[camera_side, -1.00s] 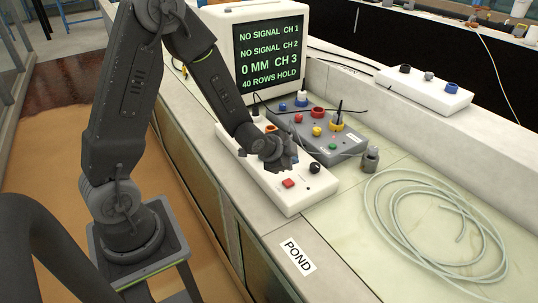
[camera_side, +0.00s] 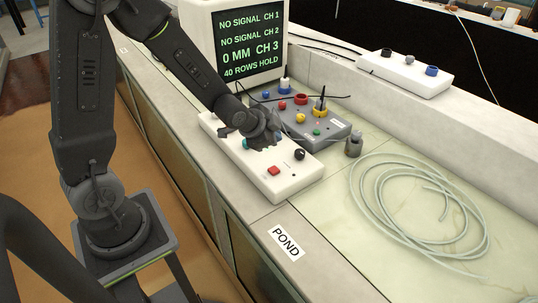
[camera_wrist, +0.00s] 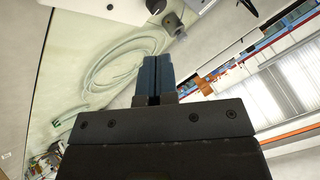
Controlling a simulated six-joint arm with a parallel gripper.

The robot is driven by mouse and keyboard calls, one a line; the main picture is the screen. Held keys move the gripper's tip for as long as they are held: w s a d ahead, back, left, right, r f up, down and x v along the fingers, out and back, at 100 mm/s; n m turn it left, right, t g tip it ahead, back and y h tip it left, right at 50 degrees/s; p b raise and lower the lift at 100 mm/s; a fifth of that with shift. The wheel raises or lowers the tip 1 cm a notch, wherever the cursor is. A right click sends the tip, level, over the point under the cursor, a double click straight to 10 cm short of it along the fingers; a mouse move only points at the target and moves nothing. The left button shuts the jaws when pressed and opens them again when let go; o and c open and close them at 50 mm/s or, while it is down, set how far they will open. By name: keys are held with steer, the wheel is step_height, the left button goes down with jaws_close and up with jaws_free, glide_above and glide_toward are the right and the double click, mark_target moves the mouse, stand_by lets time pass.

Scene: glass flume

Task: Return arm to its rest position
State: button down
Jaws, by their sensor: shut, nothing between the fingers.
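My gripper (camera_side: 262,132) is over the white control box (camera_side: 290,178), just behind its red button (camera_side: 274,170) and black knob (camera_side: 299,154). It hides part of the box top; a teal knob (camera_side: 247,143) shows beside it. I cannot tell how far above the box it is. In the wrist view, the two blue fingers (camera_wrist: 157,66) are pressed together with nothing between them. My arm reaches down to the box from the upper left in the side view.
A grey box (camera_side: 318,127) with coloured sockets and plugged leads sits behind the gripper, near the monitor (camera_side: 240,40). A small grey cylinder (camera_side: 353,147) and coiled pale hose (camera_side: 425,215) lie to the right. A white socket box (camera_side: 410,72) stands on the ledge. The POND label (camera_side: 286,242) marks the front.

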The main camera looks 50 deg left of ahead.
steer(key=s+d+r+n+g, duration=0.1)
steer(key=s+d+r+n, duration=0.2)
steer(key=s+r, duration=0.5)
steer(key=s+d+r+n+g+h, duration=0.1)
steer(key=s+d+r+n+g, duration=0.1)
steer(key=s+r, duration=0.6)
steer(key=s+d+n, duration=0.1)
steer(key=s+n, duration=0.1)
steer(key=s, duration=0.3)
steer(key=shift+d, duration=0.35)
steer(key=shift+w, duration=0.1)
stand_by(0.5)
